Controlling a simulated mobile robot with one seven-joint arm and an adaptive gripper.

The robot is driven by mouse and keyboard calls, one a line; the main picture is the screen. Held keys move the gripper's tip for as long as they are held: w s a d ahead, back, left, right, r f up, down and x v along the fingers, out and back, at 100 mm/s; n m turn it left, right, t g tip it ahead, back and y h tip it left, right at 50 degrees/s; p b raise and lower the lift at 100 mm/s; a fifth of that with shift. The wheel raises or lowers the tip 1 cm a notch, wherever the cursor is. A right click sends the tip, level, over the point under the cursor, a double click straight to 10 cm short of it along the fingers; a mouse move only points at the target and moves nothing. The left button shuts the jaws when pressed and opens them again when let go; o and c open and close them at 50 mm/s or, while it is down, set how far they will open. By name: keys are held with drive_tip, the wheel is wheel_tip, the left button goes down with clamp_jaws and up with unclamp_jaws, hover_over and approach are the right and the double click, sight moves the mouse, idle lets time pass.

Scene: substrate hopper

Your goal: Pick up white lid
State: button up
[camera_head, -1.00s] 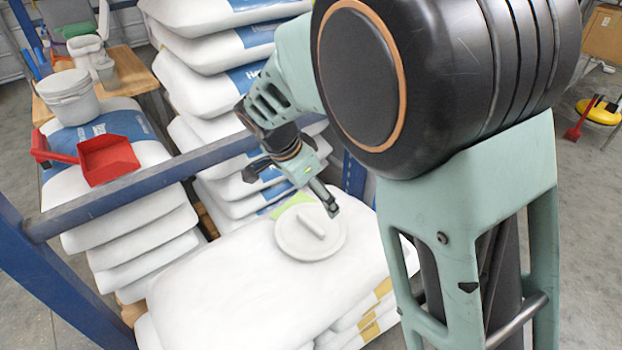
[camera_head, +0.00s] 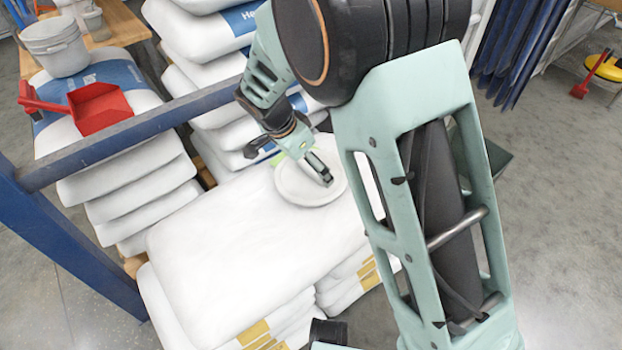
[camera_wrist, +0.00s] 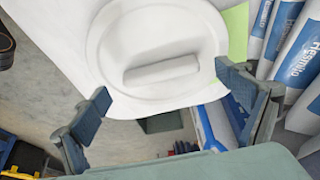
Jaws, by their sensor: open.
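The white lid (camera_head: 296,190) is round with a raised bar handle and lies flat on the top white sack (camera_head: 215,245) of the front stack. My gripper (camera_head: 327,180) is over the lid's right part in the head view and hides the handle there. In the wrist view the lid (camera_wrist: 125,30) fills the upper middle, and its handle (camera_wrist: 161,70) lies nearly crosswise between and beyond the fingers. My gripper (camera_wrist: 168,108) is open, with one finger at each side and nothing between them. I cannot tell whether a finger touches the lid.
A green sheet (camera_wrist: 236,35) lies beside the lid. The front sack's left part is clear.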

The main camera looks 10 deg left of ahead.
drive_tip(key=shift+w+d+f, duration=0.1)
drive_tip(key=shift+w+f, duration=0.1)
drive_tip(key=shift+f, duration=0.35)
drive_tip(key=shift+c, duration=0.7)
drive_tip(key=c, duration=1.1)
drive_tip(key=shift+r, duration=0.1)
drive_tip(key=shift+r, duration=0.1)
